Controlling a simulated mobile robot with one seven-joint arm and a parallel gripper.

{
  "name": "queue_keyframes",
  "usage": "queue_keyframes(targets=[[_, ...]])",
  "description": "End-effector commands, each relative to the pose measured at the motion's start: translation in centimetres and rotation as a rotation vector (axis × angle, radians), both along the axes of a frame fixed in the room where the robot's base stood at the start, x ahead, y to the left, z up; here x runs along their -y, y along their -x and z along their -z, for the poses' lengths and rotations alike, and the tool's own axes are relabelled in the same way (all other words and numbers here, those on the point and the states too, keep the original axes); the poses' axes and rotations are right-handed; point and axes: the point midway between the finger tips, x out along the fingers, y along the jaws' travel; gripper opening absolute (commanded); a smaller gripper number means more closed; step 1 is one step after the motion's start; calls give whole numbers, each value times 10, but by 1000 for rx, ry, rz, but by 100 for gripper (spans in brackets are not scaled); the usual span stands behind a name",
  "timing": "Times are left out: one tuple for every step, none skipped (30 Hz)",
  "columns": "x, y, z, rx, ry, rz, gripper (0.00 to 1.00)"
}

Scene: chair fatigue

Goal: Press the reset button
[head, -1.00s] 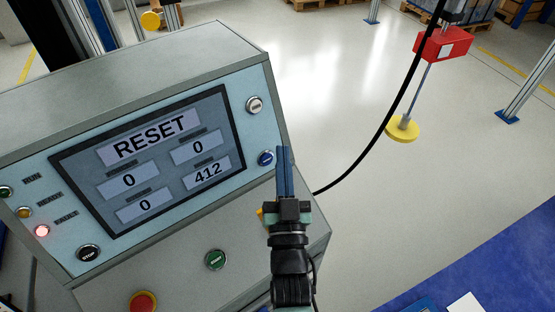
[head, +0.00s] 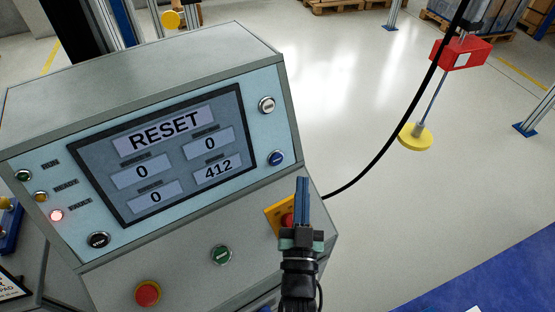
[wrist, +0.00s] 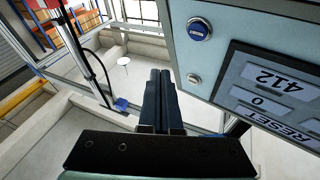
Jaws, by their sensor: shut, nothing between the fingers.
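The grey control console (head: 140,70) carries a screen (head: 165,155) reading RESET, with 412 in one field and zeros in the others. At the panel's right edge are a white button (head: 267,104) and, below it, a blue button (head: 277,158); their labels are too small to read. The wrist view also shows the blue button (wrist: 199,29) and the white button (wrist: 194,78). My gripper (head: 302,182) is shut and empty, below and right of the blue button in the head view, apart from it. Its fingers (wrist: 160,74) show left of both buttons in the wrist view.
A black stop button (head: 98,240), a green button (head: 221,255) and a red mushroom button (head: 148,293) are on the console. A yellow plate with a red knob (head: 288,220) is partly behind my gripper. A black cable (head: 395,150) hangs at right.

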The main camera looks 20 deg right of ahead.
Motion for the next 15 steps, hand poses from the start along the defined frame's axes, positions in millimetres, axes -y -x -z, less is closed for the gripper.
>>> queue_keyframes(targets=[[-1,-8,3,1,0,-1,0],[-3,-12,4,1,1,-2,0],[-4,-18,6,1,0,-2,0],[-5,-22,6,3,-1,-2,0],[-6,-26,8,1,0,-2,0],[-8,-32,9,3,-1,-2,0],[-9,-35,10,1,1,-2,0],[-9,-39,11,0,1,-2,0],[-11,-43,13,1,1,-2,0],[-12,-46,14,0,0,-2,0],[-12,-49,15,1,1,-3,0],[-13,-53,15,1,0,-2,0],[-14,-55,16,1,1,-3,0],[-15,-57,16,0,1,-2,0],[-15,-59,16,0,0,-2,0]])
